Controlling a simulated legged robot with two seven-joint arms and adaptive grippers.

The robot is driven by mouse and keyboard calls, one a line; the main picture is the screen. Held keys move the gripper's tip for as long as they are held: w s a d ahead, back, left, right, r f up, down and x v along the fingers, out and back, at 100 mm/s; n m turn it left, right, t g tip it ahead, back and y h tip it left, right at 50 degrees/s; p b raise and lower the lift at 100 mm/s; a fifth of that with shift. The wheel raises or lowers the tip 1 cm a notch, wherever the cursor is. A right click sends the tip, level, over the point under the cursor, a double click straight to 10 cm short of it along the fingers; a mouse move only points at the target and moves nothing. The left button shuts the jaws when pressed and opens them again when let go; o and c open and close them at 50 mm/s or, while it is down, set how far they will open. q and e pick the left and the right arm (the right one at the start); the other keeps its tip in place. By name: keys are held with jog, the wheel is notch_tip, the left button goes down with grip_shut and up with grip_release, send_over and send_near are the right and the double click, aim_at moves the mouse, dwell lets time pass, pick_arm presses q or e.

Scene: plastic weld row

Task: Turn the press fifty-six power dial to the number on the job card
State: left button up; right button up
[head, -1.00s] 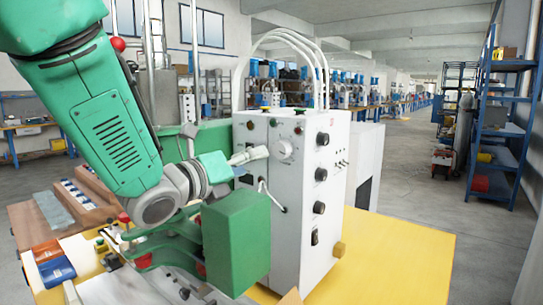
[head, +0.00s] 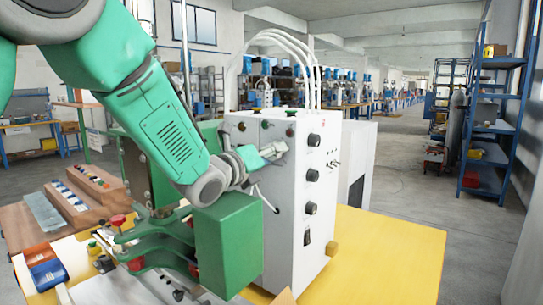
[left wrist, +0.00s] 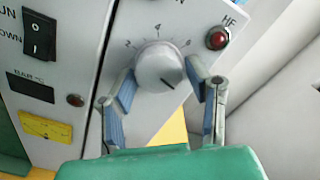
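The white press cabinet (head: 312,205) stands on a yellow table. Its power dial is a round grey knob (left wrist: 160,66), clear in the left wrist view, with the numbers 2, 4 and 6 readable around its top. A dark pointer line on the knob points to the lower right. My left gripper (left wrist: 163,92) is open, with one blue-padded finger on each side of the knob's lower part; contact is not clear. In the head view my left gripper (head: 273,151) covers the dial. No readable job card shows. My right gripper is out of view.
A red HF lamp (left wrist: 217,39) sits right of the dial, and a black rocker switch (left wrist: 39,36) sits to the left. The green press block (head: 228,245) stands below my left forearm. More black knobs (head: 312,174) line the cabinet's side. Blue shelves (head: 490,130) stand far right.

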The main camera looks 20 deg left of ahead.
pick_arm(q)
jog(key=c, duration=0.6)
jog(key=shift+o, duration=0.2)
